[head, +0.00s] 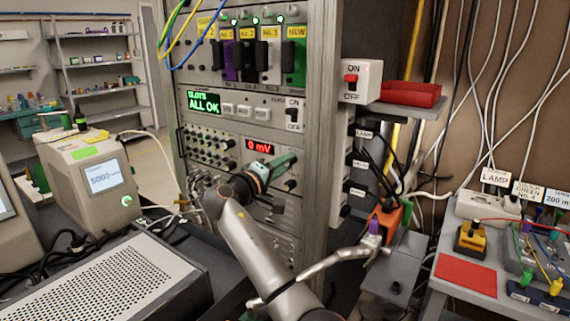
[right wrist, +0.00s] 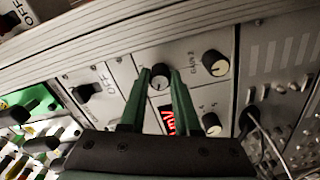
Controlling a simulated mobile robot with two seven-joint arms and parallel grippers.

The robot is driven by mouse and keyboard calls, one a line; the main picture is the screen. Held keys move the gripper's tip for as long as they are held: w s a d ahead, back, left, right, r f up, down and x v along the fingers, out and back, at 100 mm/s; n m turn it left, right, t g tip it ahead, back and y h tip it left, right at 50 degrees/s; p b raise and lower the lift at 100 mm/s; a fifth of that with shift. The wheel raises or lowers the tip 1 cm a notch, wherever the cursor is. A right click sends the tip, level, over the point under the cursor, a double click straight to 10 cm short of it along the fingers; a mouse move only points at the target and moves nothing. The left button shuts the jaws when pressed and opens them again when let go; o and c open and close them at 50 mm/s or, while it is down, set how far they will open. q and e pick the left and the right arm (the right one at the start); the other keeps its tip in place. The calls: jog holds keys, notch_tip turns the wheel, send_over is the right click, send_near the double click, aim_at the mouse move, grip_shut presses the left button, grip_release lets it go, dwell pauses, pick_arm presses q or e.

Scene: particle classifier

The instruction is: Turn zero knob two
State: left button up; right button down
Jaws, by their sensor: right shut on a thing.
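My right gripper (head: 278,166) is at the rack front panel, just below the red "0 mV" display (head: 260,145). In the right wrist view its two green fingers (right wrist: 161,88) are closed in on either side of a small dark knob (right wrist: 160,71) and grip it. No label on this knob is readable, so I cannot confirm it is zero knob two. A black knob labelled "GAIN 2" (right wrist: 217,62) sits to the right of the fingers, apart from them. The red display (right wrist: 167,119) is partly hidden behind the fingers. My left gripper is not in view.
More knobs (right wrist: 211,124) stand close to the right finger. The rack also has an "ALL OK" screen (head: 205,102) and colored modules above. A grey instrument (head: 95,180) stands at left, and a perforated box (head: 110,285) in front. Cables hang at right.

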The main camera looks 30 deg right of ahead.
jog(key=c, duration=0.9)
grip_release()
jog(key=b+v, duration=0.1)
jog(key=v, duration=1.1)
jog(key=shift+s+a+f+b, duration=0.1)
jog(key=shift+s+a+b, duration=0.05)
jog(key=shift+a+b, duration=0.15)
